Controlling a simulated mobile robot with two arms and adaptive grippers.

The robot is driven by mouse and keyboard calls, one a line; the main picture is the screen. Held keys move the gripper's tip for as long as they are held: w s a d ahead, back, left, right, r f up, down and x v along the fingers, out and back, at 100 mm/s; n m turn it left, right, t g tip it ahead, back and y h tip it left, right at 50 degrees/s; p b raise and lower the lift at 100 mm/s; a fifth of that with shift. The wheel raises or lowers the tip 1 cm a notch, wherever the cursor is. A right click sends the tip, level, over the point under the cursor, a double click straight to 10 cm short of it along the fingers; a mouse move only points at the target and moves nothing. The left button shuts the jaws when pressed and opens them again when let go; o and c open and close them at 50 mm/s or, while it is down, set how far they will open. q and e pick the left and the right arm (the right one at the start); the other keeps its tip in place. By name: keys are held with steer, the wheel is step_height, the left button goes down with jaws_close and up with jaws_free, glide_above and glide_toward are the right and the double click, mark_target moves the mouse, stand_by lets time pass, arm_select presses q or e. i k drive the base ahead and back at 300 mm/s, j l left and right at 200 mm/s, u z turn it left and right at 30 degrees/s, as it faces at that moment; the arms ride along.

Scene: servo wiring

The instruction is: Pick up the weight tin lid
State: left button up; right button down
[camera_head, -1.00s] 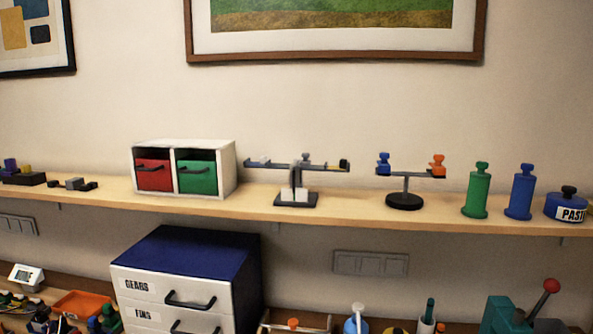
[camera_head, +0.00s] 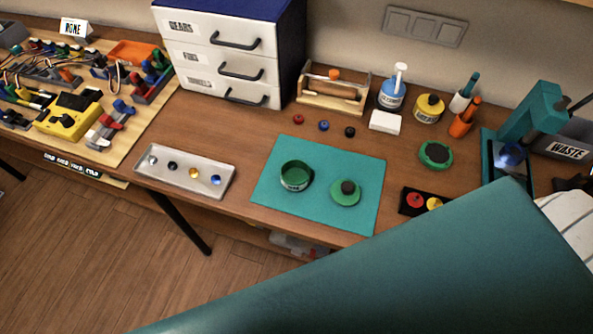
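A green lid with a dark knob (camera_head: 346,197) lies on the teal mat (camera_head: 268,193) on the workbench. I take it for the weight tin lid. An open green tin with a pale label (camera_head: 295,177) stands on the mat just left of the lid, apart from it. Neither of my grippers is in view. A large teal surface across the lower right looks like part of my own arm and hides the bench front there.
A grey tray (camera_head: 184,171) with several small knobs stands left of the mat. A white drawer unit (camera_head: 222,58), a wooden toolbox (camera_head: 333,91), and a green round container (camera_head: 436,154) are behind. A teal press (camera_head: 531,111) stands at right beside a WASTE bin (camera_head: 567,148).

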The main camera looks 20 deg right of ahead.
mark_target(346, 191)
steer(key=l+z, duration=0.2)
steer(key=z, duration=0.2)
steer(key=i+l+z, duration=0.1)
steer(key=z, duration=0.35)
steer(key=l, duration=0.1)
